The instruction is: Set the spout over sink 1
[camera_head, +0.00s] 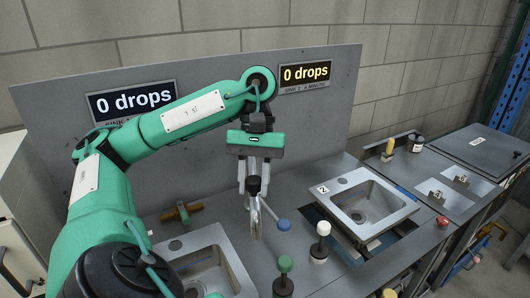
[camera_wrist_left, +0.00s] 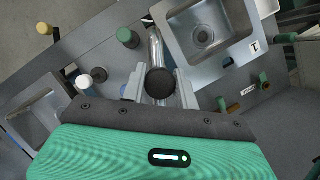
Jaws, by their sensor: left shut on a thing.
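Sink 1 (camera_head: 231,258) is a steel basin at the bottom left of the head view; in the wrist view it is the basin (camera_wrist_left: 171,25) at the upper right. The spout (camera_head: 257,222) is a silver tube between the two sinks, pointing toward the front. In the wrist view the spout (camera_wrist_left: 155,48) runs up from a dark round cap (camera_wrist_left: 160,86), beside the near edge of sink 1, apart from its bowl. My left gripper (camera_head: 254,186) is shut on the spout, its fingers (camera_wrist_left: 160,88) either side of the cap. My right gripper is not in view.
Sink 2 (camera_head: 347,185) is on the right. A blue-knobbed lever (camera_head: 283,225), white knob (camera_head: 323,228) and green knob (camera_head: 285,264) stand between the sinks. A green-ended wooden handle (camera_head: 182,213) lies behind sink 1. Both displays (camera_head: 131,102) (camera_head: 305,73) read 0 drops.

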